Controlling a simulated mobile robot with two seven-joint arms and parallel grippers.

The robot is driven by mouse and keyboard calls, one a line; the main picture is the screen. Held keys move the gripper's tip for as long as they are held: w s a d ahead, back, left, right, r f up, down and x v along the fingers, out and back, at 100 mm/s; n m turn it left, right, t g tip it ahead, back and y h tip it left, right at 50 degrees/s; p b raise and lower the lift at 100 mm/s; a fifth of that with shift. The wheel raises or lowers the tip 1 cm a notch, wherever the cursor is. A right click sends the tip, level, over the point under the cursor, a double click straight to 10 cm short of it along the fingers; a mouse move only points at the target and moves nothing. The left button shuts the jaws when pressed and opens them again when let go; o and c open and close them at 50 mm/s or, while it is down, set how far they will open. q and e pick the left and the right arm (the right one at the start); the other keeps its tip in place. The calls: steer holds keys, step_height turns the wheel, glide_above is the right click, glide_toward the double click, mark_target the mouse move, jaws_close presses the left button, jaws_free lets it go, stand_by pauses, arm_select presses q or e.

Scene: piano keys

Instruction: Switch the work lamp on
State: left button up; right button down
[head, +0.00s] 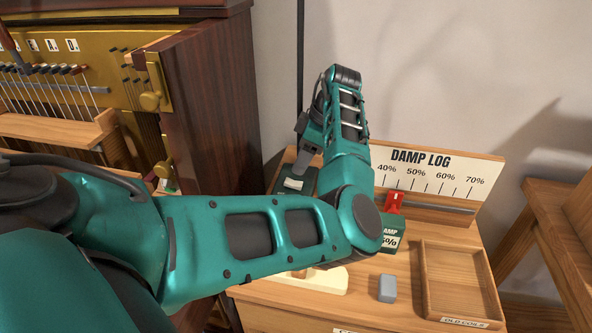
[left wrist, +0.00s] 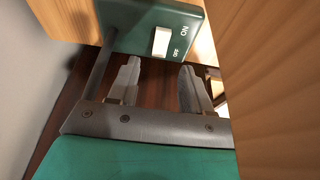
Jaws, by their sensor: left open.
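The work lamp's dark green base (head: 283,186) sits at the back left of the small wooden table in the head view, with a pale rocker switch (head: 293,184) on it. In the left wrist view the green base (left wrist: 135,25) shows close up, with the white rocker (left wrist: 161,42) beside ON and OFF lettering. I cannot tell which side is pressed. My left gripper (head: 307,160) is just above the base in the head view. In the left wrist view its two fingers (left wrist: 158,85) are apart and empty, pointing toward the base near the rocker. My right gripper is not in view.
A dark wood piano cabinet (head: 215,110) stands left of the table. A damp log board (head: 430,175), a green meter with a red top (head: 394,203), a grey block (head: 387,288) and a wooden tray (head: 425,290) are to the right. My left arm crosses over the table.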

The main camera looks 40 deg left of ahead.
arm_select(q)
steer(key=v, duration=0.6)
steer(key=shift+d+r, duration=0.1)
stand_by(0.4)
